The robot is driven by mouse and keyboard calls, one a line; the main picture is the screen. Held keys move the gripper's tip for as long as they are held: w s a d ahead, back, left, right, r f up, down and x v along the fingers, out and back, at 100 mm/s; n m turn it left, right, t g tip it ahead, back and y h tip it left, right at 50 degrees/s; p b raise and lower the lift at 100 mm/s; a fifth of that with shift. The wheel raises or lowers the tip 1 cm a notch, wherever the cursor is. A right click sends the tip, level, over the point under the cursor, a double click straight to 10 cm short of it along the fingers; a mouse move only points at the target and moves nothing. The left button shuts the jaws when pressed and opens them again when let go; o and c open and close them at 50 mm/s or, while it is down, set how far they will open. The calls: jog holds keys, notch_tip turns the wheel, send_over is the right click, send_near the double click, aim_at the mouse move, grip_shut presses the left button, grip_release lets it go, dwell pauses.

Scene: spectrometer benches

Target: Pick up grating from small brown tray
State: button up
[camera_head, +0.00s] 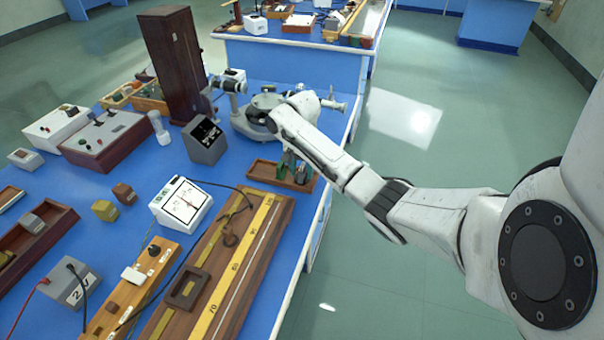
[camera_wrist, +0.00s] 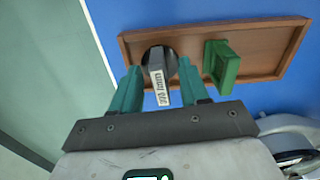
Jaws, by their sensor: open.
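The small brown tray (camera_head: 262,171) lies near the right edge of the blue bench. It also shows in the wrist view (camera_wrist: 278,50). In it stands a grating (camera_wrist: 158,72) with a dark round part and a grey plate whose label seems to read 300 l/mm. A green frame-like piece (camera_wrist: 222,66) stands beside it in the tray. My gripper (camera_wrist: 159,67) is open, with its green fingers on either side of the grating; I see gaps beside the plate. In the head view my gripper (camera_head: 291,158) is over the tray, and the grating is hard to make out there.
A spectrometer (camera_head: 258,115) stands just behind the tray, close to my arm. A dark grey box (camera_head: 204,142) is to the left. A wooden board with a yellow scale (camera_head: 238,262) lies in front. Open floor is right of the bench.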

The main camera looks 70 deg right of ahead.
jog(key=shift+f, duration=0.3)
jog(key=shift+c, duration=0.3)
grip_shut()
